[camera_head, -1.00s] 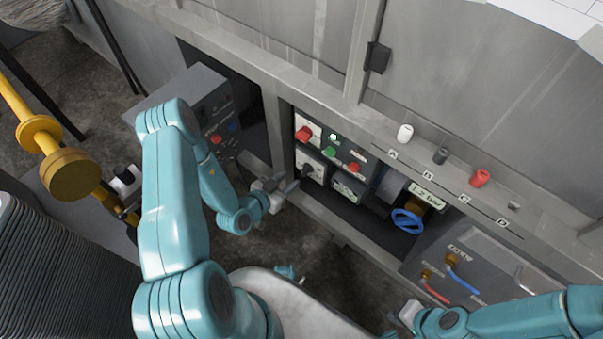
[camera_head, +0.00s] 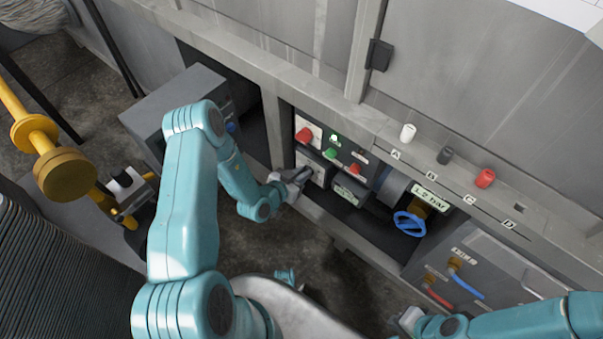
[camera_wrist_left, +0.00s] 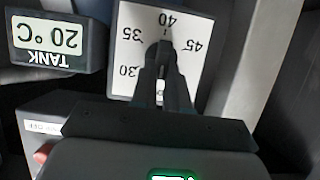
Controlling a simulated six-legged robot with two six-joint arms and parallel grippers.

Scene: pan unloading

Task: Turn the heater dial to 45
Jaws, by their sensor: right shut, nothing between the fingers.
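The heater dial's white plate (camera_wrist_left: 194,62) shows 30, 35, 40 and 45 in the left wrist view. Its dark knob (camera_wrist_left: 162,50) is mostly hidden by my fingers, near the 40 mark; its exact setting is hard to read. In the head view the plate (camera_head: 321,173) is at the lower left of the control panel. My left gripper (camera_head: 302,176) is at the dial, its fingers (camera_wrist_left: 162,58) close together over the knob; whether they grip it is unclear. My right gripper (camera_head: 408,319) is at the bottom edge, shut and empty, away from the panel.
A tank display (camera_wrist_left: 45,40) reading 20 °C sits beside the dial. A red knob (camera_head: 304,134) is above it, and a blue valve wheel (camera_head: 409,223) is to the right. A grey box (camera_head: 175,97) and yellow pipe (camera_head: 66,174) stand left of my arm.

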